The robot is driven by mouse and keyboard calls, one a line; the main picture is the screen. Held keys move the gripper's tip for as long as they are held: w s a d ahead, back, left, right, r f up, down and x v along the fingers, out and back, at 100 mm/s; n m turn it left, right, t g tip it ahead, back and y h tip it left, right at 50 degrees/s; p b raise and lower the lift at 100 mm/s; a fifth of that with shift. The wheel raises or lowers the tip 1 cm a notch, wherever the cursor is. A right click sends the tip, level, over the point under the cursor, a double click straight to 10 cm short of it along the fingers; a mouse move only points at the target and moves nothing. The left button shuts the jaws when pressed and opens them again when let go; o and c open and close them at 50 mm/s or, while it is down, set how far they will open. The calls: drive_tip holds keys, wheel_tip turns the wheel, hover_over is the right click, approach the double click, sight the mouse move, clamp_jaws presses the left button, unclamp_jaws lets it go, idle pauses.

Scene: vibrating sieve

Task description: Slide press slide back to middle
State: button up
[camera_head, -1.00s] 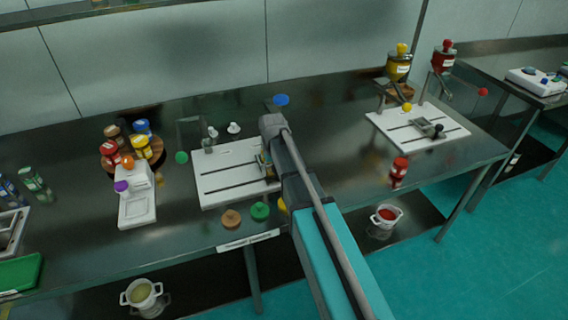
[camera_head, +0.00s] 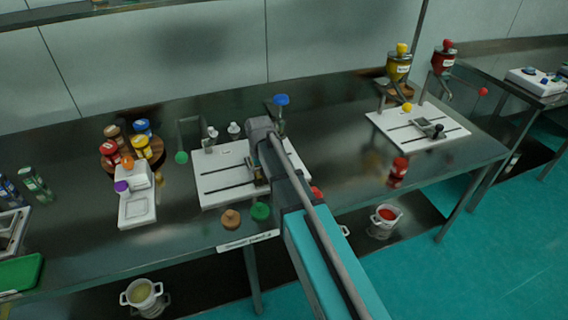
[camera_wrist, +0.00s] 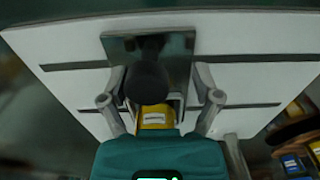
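The press has a white base board (camera_head: 215,178) with two dark slots on the left table. Its slide is a dark plate (camera_wrist: 184,46) with a black ball knob (camera_wrist: 147,84), seen in the wrist view. In the head view the slide (camera_head: 254,170) sits near the board's right part, partly hidden by my arm. A yellow labelled piece (camera_wrist: 156,117) shows behind the knob. My gripper (camera_wrist: 160,78) is at the slide, its fingers apart on either side of the knob. A gap shows on the right; contact on the left cannot be told. My arm hides the gripper in the head view.
A second press board (camera_head: 385,122) stands at the right with yellow (camera_head: 399,67) and red (camera_head: 444,60) hoppers. A white scale-like device (camera_head: 137,207) and a round wooden tray of jars (camera_head: 107,160) are left. Brown (camera_head: 230,218) and green (camera_head: 260,211) lids lie in front.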

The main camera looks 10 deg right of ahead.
drive_tip(key=shift+s+a, duration=0.2)
drive_tip(key=shift+a, duration=1.25)
drive_tip(key=shift+o, duration=1.4)
drive_tip(key=shift+r, duration=0.1)
wheel_tip(320, 180, up, 9)
drive_tip(key=p, duration=0.9)
